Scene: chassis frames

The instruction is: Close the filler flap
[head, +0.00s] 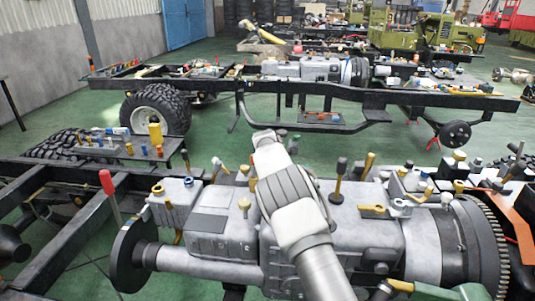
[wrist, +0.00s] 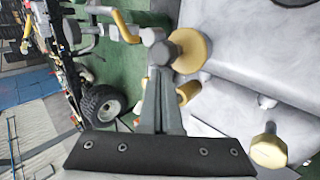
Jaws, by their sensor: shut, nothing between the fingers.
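My gripper (wrist: 160,75) is shut and empty in the wrist view, its fingers pointing up the picture. A round yellow cap (wrist: 190,50) on a grey stub is right by the fingertips; I cannot tell whether they touch. A second yellow piece (wrist: 187,92) shows partly behind the fingers. In the head view my arm reaches over the grey gearbox housing (head: 345,235), and the fingers are hidden. No part is clearly recognisable as the filler flap.
Another yellow knob (wrist: 268,148) is at the lower right in the wrist view. A red-handled lever (head: 108,185) rises at left. A parts tray (head: 125,148) is behind. Green floor (head: 225,125) lies open beyond.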

